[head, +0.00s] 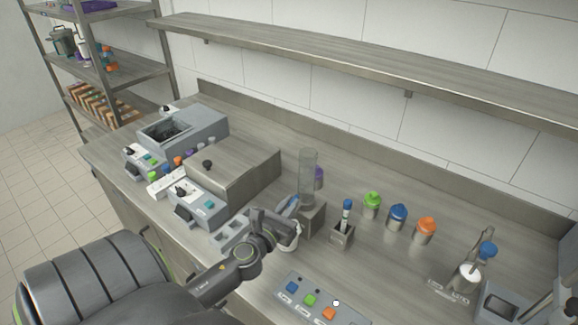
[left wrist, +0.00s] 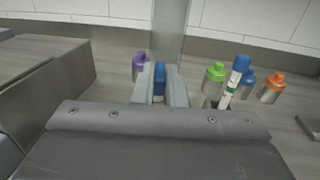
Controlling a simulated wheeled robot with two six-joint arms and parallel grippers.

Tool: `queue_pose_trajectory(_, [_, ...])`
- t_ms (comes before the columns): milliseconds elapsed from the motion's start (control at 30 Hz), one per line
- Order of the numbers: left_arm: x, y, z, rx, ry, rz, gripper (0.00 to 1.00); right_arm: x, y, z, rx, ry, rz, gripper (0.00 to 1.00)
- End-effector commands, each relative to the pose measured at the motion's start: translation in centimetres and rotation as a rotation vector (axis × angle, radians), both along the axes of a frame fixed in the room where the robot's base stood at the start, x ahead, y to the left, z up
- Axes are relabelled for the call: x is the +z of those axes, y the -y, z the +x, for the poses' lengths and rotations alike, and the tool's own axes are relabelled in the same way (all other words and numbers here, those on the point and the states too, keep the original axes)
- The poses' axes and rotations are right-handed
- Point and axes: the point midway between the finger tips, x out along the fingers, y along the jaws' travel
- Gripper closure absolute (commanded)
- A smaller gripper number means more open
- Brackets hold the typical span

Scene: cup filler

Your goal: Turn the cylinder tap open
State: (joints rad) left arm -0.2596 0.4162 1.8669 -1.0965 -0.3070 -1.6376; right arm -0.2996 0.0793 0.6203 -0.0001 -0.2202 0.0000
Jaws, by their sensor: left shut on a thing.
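A clear upright cylinder (head: 308,172) stands on a grey block (head: 313,219) near the middle of the counter. Its blue tap (head: 293,203) sits at the near side of its lower part, mostly hidden by my gripper. My left gripper (head: 289,212) reaches it from the front left. In the left wrist view, the two fingers lie on either side of the blue tap (left wrist: 159,80), shut on it, with the cylinder (left wrist: 170,35) rising just behind. The tap's exact angle is hard to tell. My right gripper is not in view.
A pale cup-like thing (head: 289,240) is partly hidden below my gripper. Right of the block are a holder (head: 341,236) with a blue-capped marker and green, blue and orange-topped bottles (head: 424,231). A button panel (head: 318,302) lies in front. Grey machines stand left.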

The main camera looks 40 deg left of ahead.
Motion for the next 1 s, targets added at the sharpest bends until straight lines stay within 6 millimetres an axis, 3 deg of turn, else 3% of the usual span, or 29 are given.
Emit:
queue_pose_trajectory(67, [0.0,0.0,0.0,0.001,0.001,0.001,1.0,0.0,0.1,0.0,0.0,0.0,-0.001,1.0])
queue_pose_trajectory(100, [0.0,0.0,0.0,0.001,0.001,0.001,0.86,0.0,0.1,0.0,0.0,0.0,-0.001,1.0])
queue_pose_trajectory(267, [0.0,0.0,0.0,0.001,0.001,0.001,0.67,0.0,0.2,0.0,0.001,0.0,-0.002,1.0])
queue_pose_trajectory(667, [-0.1,0.2,-0.8,0.001,0.0,0.0,0.67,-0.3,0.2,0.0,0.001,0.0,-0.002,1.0])
queue_pose_trajectory(1000, [-0.5,1.8,-7.0,0.001,-0.002,0.0,0.67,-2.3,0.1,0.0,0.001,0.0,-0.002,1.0])
